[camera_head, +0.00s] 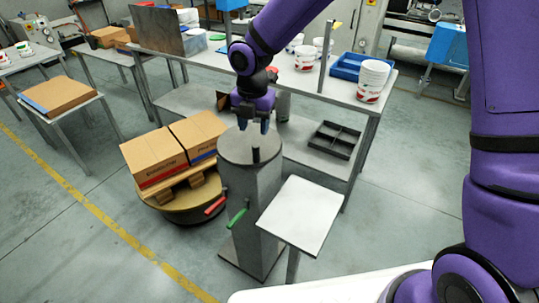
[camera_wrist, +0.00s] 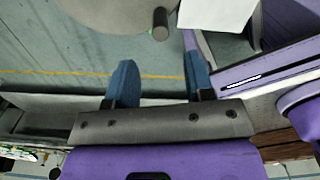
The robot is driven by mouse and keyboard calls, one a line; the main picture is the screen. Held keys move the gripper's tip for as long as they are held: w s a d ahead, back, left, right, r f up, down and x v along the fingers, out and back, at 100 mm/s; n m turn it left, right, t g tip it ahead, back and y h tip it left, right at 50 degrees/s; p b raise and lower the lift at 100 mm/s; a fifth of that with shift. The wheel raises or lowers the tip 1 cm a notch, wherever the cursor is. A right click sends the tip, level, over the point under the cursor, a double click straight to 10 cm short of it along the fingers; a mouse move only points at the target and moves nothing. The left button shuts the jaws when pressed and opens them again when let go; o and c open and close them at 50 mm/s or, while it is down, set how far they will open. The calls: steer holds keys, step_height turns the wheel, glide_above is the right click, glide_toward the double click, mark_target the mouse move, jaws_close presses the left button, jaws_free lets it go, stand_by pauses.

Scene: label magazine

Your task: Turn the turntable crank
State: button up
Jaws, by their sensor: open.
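The crank is a round grey disc (camera_head: 236,147) on top of a tall grey pedestal (camera_head: 270,210), with a short black upright peg (camera_head: 256,155) near its rim. My gripper (camera_head: 254,126) points down above the disc, open and empty, its blue fingers apart. In the wrist view the disc (camera_wrist: 105,22) and peg (camera_wrist: 160,24) lie beyond the fingertips, and the peg shows between the two finger lines of my gripper (camera_wrist: 157,62). No contact with the peg is visible. The round turntable (camera_head: 192,214) stands left of the pedestal, carrying cardboard boxes (camera_head: 153,158) on a pallet.
A small white-topped stand (camera_head: 299,214) is close on the right. A long workbench (camera_head: 335,90) with white buckets (camera_head: 371,82) and a blue tray (camera_head: 360,67) stands behind.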

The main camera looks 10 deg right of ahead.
mark_target(256, 154)
step_height(256, 154, down, 10)
steer(key=shift+f, duration=0.25)
stand_by(0.4)
jaws_close()
